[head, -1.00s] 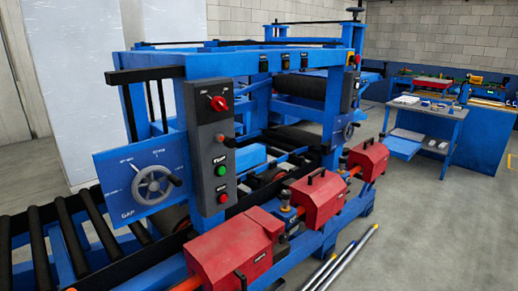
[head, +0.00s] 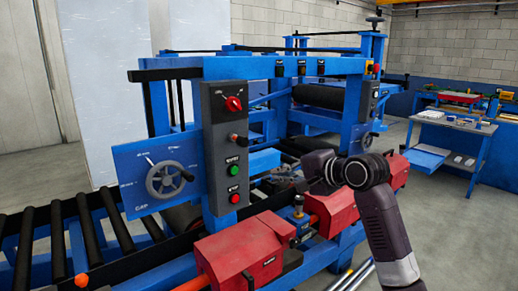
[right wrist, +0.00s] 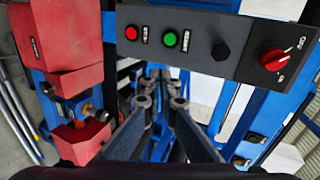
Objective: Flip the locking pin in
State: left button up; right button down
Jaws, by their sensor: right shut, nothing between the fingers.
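A small post with an amber top (head: 297,207) stands on the blue frame between two red guard covers, beside an orange shaft. A similar amber and dark fitting (right wrist: 84,110) shows between red covers in the right wrist view. I cannot tell for certain which part is the locking pin. My right gripper (head: 284,181) reaches in from the right, above the machine's front rail. Its fingers (right wrist: 160,78) are shut and empty, pointing toward the machine below the control panel, apart from the amber fitting. My left gripper is not in view.
The grey control panel (head: 226,150) has a red rotary switch and green and red buttons. A handwheel (head: 168,179) is on its left. Red covers (head: 240,254) line the front rail. Rollers lie at lower left. Open floor (head: 450,240) is at right.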

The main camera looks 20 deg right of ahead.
aim_at(245, 143)
jog(key=s+r+t+y, duration=0.1)
jog(key=s+r, duration=0.4)
jog(key=r, duration=0.4)
jog(key=shift+s+a+r, duration=0.25)
jog(key=shift+s+a, duration=0.05)
jog(key=shift+a, duration=0.1)
jog(key=p+x, duration=0.1)
jog(key=x, duration=0.3)
jog(key=p+x, duration=0.1)
jog(key=x, duration=0.4)
jog(key=r+p+x, duration=0.1)
jog(key=p+x, duration=0.1)
jog(key=x, duration=0.3)
jog(key=shift+w, duration=0.15)
jog(key=shift+r, duration=0.1)
